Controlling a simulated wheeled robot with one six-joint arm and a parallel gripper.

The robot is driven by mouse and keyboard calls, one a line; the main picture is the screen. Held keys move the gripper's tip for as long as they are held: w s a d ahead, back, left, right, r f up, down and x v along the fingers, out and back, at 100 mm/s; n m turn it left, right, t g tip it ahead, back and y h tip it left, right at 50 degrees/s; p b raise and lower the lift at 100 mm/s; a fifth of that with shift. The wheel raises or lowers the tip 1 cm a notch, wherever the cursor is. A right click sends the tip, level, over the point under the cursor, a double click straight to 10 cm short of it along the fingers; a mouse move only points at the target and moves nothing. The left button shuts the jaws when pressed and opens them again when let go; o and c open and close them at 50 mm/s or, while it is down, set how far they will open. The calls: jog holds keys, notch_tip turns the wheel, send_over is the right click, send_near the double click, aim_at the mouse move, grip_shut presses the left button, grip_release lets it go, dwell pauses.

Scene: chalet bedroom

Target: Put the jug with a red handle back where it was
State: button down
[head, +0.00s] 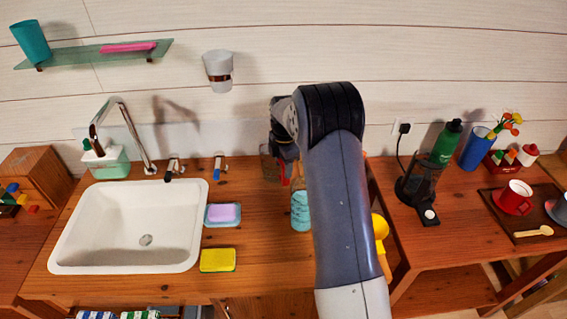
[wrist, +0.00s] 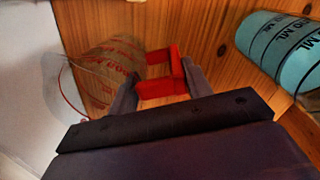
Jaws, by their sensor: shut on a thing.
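The jug with a red handle shows in the wrist view: a clear body (wrist: 112,62) with red measuring print, and a square red handle (wrist: 150,88). My gripper (wrist: 160,82) is shut on the red handle, one finger on each side of it. The jug body lies beyond the fingers, over or on the wooden counter; I cannot tell whether its base touches the wood.
A teal measuring vessel (wrist: 278,45) with dark print stands close to the right of the jug; it also shows in the head view (head: 300,212). The sink (head: 130,228), soap dish (head: 222,214) and yellow sponge (head: 218,261) are left of my arm. A yellow ladle (head: 380,227) is right of it.

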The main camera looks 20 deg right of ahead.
jog(key=shift+f, duration=0.15)
jog(key=c, duration=0.7)
grip_release()
notch_tip(320, 180, up, 12)
jog(key=shift+s+r+b, duration=0.15)
jog(key=shift+r+b, duration=0.05)
jog(key=shift+b, duration=0.55)
jog(key=shift+f, duration=0.1)
